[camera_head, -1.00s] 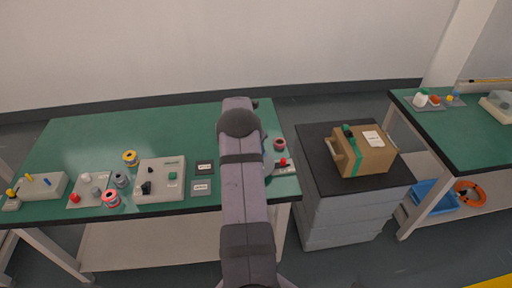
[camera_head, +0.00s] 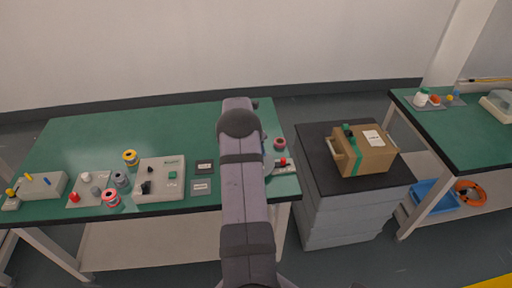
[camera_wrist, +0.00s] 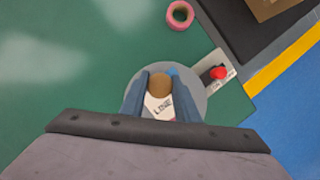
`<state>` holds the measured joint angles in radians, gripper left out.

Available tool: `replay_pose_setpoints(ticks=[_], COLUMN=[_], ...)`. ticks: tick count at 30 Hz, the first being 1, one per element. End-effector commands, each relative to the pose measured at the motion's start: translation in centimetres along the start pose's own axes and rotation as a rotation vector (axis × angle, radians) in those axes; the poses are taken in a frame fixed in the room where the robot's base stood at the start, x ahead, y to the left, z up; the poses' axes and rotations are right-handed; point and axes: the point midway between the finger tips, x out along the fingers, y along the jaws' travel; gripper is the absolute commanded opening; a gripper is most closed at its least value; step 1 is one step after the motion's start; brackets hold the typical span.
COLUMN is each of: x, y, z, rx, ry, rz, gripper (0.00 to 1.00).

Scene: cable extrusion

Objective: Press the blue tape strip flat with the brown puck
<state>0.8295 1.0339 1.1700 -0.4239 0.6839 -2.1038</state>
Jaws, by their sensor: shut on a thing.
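The brown puck (camera_wrist: 160,83) shows in the wrist view between the two fingertips of my gripper (camera_wrist: 160,90), which is shut on it. Below them is a round grey disc (camera_wrist: 198,88) on the green table. A white label reading "LINE" (camera_wrist: 158,107) lies between my fingers, just nearer the wrist than the puck. A small blue patch (camera_wrist: 173,71) at the puck's upper right may be the blue tape strip; most of it is hidden. I cannot tell whether the puck touches it. In the head view my arm hides the gripper and puck.
A red button on a pale plate (camera_wrist: 219,73) lies just right of the disc. A pink tape roll (camera_wrist: 180,15) sits farther off. The table's right edge is close, with a grey cabinet (camera_head: 350,215) beyond it. A control box (camera_head: 160,180) stands left of my arm.

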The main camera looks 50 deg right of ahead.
Motion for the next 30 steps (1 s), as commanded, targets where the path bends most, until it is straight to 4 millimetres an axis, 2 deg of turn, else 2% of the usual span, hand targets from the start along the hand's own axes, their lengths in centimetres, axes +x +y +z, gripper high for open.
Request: replay_pose_setpoints(ticks=[30], x=[0.71], y=[-0.02], z=[-0.33], rx=[0.0], ry=[0.001], rz=[-0.001], gripper=[0.11])
